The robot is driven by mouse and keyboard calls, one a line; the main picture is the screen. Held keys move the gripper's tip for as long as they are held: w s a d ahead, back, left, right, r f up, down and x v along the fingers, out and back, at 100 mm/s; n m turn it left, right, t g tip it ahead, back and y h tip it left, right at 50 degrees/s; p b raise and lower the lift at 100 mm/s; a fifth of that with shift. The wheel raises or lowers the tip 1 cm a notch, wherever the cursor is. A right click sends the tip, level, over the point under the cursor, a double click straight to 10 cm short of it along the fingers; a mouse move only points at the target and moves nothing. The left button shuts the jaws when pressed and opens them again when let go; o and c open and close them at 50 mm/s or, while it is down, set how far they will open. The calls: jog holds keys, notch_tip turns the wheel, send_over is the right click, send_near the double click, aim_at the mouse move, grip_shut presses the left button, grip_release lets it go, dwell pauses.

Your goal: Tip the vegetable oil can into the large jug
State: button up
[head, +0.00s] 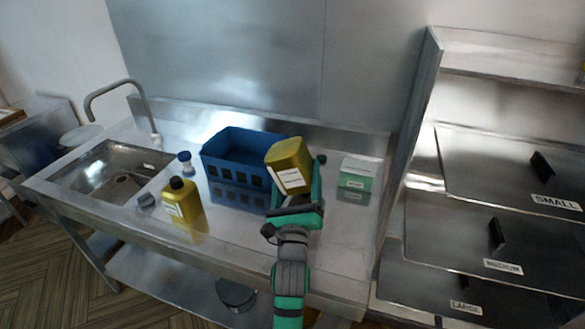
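My gripper (296,201) is at the right front corner of the blue crate, with its teal fingers on both sides of a yellow can (289,155). This can has a white label and leans to the left in the picture. It appears to be held above the counter. Its label text is too small to read. A second yellow container (182,203) with a black cap and white label stands upright on the counter at the left. I cannot tell from the labels which one is vegetable oil. I cannot make out a large jug in this view.
A blue crate (228,165) stands mid-counter behind the gripper. A green and white box (358,174) is to the right. A small blue and white item (185,161) stands near the sink (117,181). Labelled shelves (500,225) rise at the right. The front right counter is clear.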

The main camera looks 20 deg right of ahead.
aim_at(297, 145)
jog(key=shift+r, duration=2.55)
